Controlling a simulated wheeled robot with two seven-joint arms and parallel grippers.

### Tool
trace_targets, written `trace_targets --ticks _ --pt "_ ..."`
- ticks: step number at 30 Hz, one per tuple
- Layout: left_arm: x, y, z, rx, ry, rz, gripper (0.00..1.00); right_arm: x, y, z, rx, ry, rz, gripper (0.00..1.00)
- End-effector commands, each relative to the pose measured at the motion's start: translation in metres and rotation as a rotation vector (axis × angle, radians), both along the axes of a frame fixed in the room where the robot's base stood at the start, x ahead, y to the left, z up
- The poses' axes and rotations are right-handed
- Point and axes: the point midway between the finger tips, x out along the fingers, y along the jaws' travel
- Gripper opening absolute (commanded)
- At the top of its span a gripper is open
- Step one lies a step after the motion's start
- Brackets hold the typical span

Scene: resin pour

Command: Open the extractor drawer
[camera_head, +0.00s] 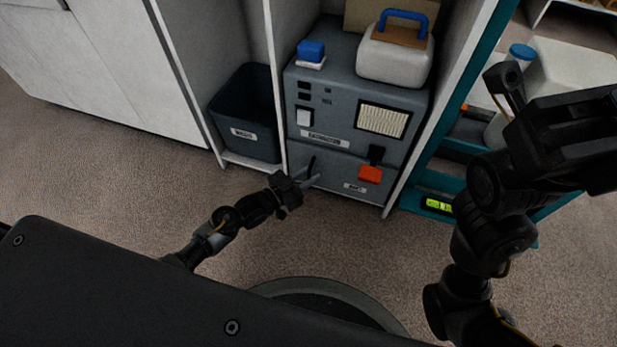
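The extractor (345,115) is a grey cabinet standing on the low shelf of a white unit. Its drawer (335,177) is the lower front panel, with a small label and a red-orange block (370,174) below a black piece; the panel looks flush, so shut. My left gripper (313,173) is in front of the drawer's left part, its two thin fingers apart with nothing seen between them. Whether the fingertips touch the panel I cannot tell. My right gripper (508,88) is raised at the right, large and dark, well away from the drawer; its finger opening is unclear.
A dark labelled bin (246,115) stands left of the extractor behind a white divider. A white case with blue handle (395,55) and a small blue-topped item (311,52) sit on top. A teal unit (424,199) is at the right.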

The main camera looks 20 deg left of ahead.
Motion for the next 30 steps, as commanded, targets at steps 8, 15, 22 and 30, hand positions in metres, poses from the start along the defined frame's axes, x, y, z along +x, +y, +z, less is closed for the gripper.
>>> trace_targets --ticks 8,15,22,30 --pt "0.0047 -0.0039 0.0005 0.0 0.0 0.0 0.25 -0.0002 0.0 0.0017 0.004 -0.002 0.001 0.0" --pt "0.0044 -0.0035 0.0004 0.0 0.0 0.0 0.07 -0.0002 -0.0001 0.0017 0.004 -0.002 0.0 0.0" --pt "0.0042 -0.0034 0.0003 0.0 0.0 0.0 0.0 -0.0003 -0.0001 0.0016 0.004 -0.002 0.0 0.0" --pt "-0.0007 -0.0067 0.0012 0.0 0.001 -0.007 0.0 -0.0008 -0.0002 0.0047 0.005 -0.006 0.001 0.0"
